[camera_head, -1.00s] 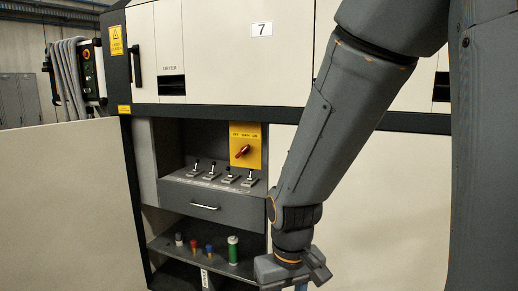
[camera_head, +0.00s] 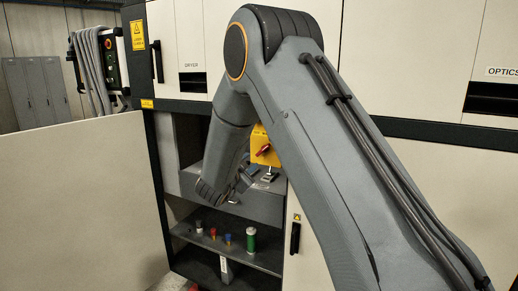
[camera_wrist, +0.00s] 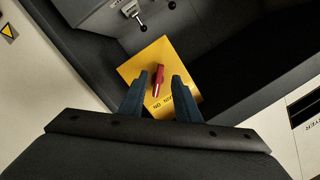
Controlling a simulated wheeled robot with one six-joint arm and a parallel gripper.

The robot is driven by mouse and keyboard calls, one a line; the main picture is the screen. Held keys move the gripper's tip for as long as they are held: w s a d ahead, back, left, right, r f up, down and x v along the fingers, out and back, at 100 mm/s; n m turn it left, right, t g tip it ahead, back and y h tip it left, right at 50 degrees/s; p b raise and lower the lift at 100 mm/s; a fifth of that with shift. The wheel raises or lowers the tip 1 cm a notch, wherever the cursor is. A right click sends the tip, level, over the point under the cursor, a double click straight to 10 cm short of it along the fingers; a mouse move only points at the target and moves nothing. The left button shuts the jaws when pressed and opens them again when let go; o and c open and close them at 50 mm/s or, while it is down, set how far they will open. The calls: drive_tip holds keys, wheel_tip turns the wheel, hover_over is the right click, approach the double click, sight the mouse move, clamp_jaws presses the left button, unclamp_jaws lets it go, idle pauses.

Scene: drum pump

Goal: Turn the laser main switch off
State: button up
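The main switch is a red rotary handle (camera_head: 263,150) on a yellow plate (camera_head: 273,159) in the dark recess of the machine. In the wrist view the red handle (camera_wrist: 157,81) stands nearly upright, slightly tilted, on the yellow plate (camera_wrist: 137,68). Lettering near it appears upside down, with "ON" legible. My gripper (camera_wrist: 158,80) is open and empty. Its two dark fingers appear on either side of the handle in the wrist view; contact and exact depth cannot be told. In the head view my arm covers part of the plate and my gripper is hard to make out.
Levers (camera_wrist: 137,13) sit close to the plate on a ledge. A shelf below holds a green cylinder (camera_head: 251,239) and several small coloured items. A pale panel (camera_head: 70,200) stands at left. Recess walls surround the plate.

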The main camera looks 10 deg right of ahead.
sight(261, 152)
drive_tip(key=w+d+p, duration=0.1)
drive_tip(key=w+d+m+h+p, duration=0.1)
drive_tip(key=w+d, duration=0.1)
drive_tip(key=w+d+r+m+h+p, duration=0.1)
drive_tip(key=w+d, duration=0.1)
drive_tip(key=shift+w+r, duration=0.1)
drive_tip(key=shift+w, duration=0.15)
idle(0.3)
drive_tip(key=shift+c, duration=0.2)
clamp_jaws()
